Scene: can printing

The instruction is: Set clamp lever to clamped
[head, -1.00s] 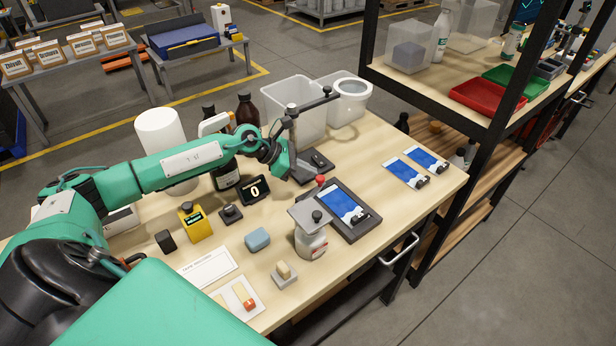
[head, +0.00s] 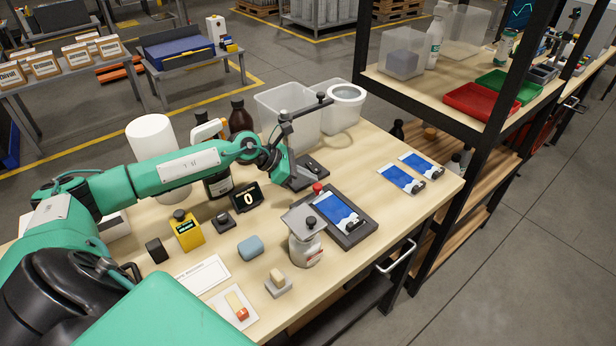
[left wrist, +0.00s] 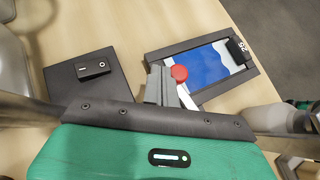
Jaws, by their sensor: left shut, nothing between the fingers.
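The clamp lever shows as a red ball knob (head: 318,187) at the far corner of the dark fixture frame (head: 366,231), which holds a blue-and-white card. In the left wrist view the red knob (left wrist: 179,73) sits on a pale rod next to the frame (left wrist: 245,70). My left gripper (head: 288,174) is above the table, to the left of the knob. In the left wrist view its grey fingers (left wrist: 158,84) are shut and empty, close beside the knob; whether they touch it I cannot tell. My right gripper is not in view.
A post stand with a dark base (head: 318,170) is close to my left gripper. A grey pad-topped jar (head: 305,247) stands in front of the frame. A white-rimmed pot (head: 346,93) and clear bin (head: 270,100) stand behind. Two blue cards (head: 401,179) lie right.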

